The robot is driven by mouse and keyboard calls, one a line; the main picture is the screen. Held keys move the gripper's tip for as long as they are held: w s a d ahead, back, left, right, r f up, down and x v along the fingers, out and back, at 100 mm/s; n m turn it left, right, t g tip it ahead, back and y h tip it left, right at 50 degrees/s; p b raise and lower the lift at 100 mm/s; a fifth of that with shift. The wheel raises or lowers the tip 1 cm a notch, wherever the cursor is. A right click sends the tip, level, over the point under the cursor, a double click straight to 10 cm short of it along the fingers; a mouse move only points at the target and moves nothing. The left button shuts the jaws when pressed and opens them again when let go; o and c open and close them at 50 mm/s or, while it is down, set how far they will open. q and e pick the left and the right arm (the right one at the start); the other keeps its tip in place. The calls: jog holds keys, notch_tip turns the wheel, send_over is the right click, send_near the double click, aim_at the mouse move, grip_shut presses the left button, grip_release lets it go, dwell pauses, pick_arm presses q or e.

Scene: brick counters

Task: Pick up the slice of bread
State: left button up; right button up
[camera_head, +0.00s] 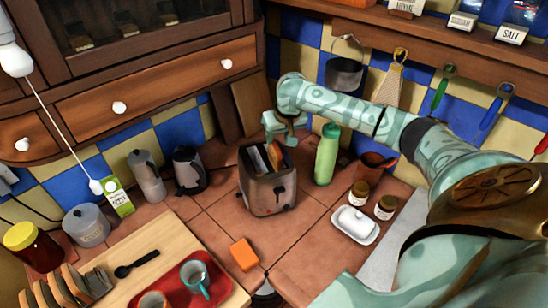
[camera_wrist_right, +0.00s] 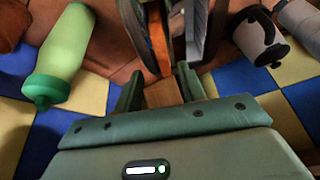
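A slice of bread (camera_head: 275,156) stands on edge in the slot of the grey toaster (camera_head: 268,192), its brown top sticking out. My right gripper (camera_head: 284,128) is just behind and above the toaster, reached over by my arm from the right. In the right wrist view the right gripper (camera_wrist_right: 160,84) is open, with its fingers spread and nothing between the tips. The bread's brown edge (camera_wrist_right: 159,38) shows just ahead of the gap, apart from the fingers. The toaster's lower part is out of that view. My left gripper is not in view.
A green bottle (camera_head: 327,153) stands right of the toaster, and a dark kettle (camera_head: 188,170) stands left. An orange sponge (camera_head: 244,254) lies in front on the tiles. A toast rack (camera_head: 62,290) with several slices and a red tray (camera_head: 215,284) are at lower left.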

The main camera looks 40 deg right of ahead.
aim_at(275, 144)
jog(key=shift+w+a+f, duration=0.1)
jog(key=shift+w+f, duration=0.1)
jog(key=shift+f, duration=0.4)
jog(key=b+x, duration=0.2)
jog(key=x, duration=0.2)
jog(key=shift+w, duration=0.15)
jog(key=shift+w+f, duration=0.2)
jog(key=shift+f, duration=0.1)
jog(key=shift+r, duration=0.1)
jog(key=shift+c, duration=0.7)
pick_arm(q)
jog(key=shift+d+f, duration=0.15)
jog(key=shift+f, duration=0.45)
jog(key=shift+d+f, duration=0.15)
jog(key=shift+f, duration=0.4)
pick_arm(e)
grip_shut()
